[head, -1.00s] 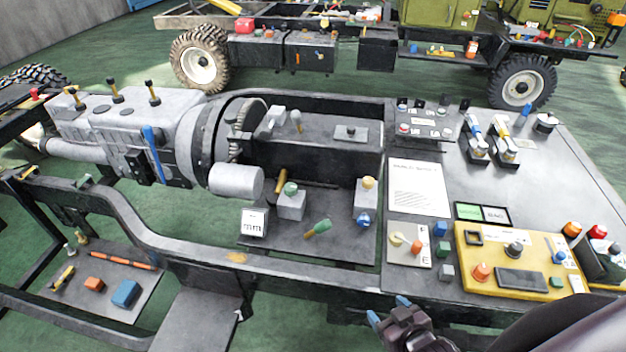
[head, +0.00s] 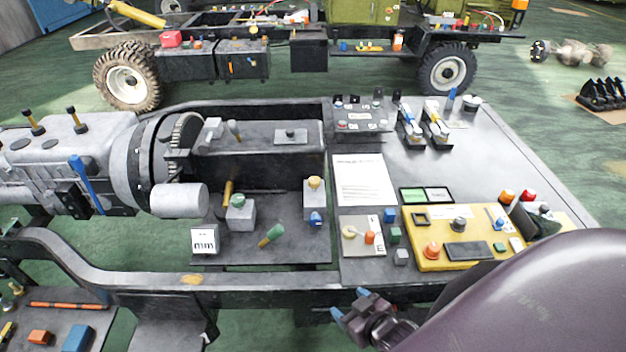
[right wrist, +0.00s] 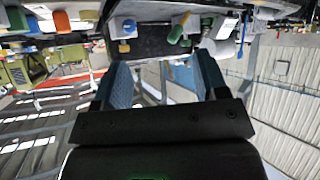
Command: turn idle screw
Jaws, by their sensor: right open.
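I cannot tell which part is the idle screw. On the dark plate in the chassis frame, the head view shows a grey block with a green knob (head: 237,201), a block with a yellow knob (head: 314,183), a blue knob (head: 315,218) and a tilted green-handled lever (head: 272,235). My right gripper (head: 350,303) is open and empty, in front of the near frame rail and below these parts in the picture. In the right wrist view its two blue-padded fingers (right wrist: 163,78) are apart with nothing gripped. My left gripper is not in view.
The near frame rail (head: 250,297) runs between my right gripper and the knobs. A yellow control box (head: 425,258) and a paper sheet (head: 363,180) lie on the right deck. A grey cylinder (head: 178,200) sticks out at the left. My purple arm covers the lower right.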

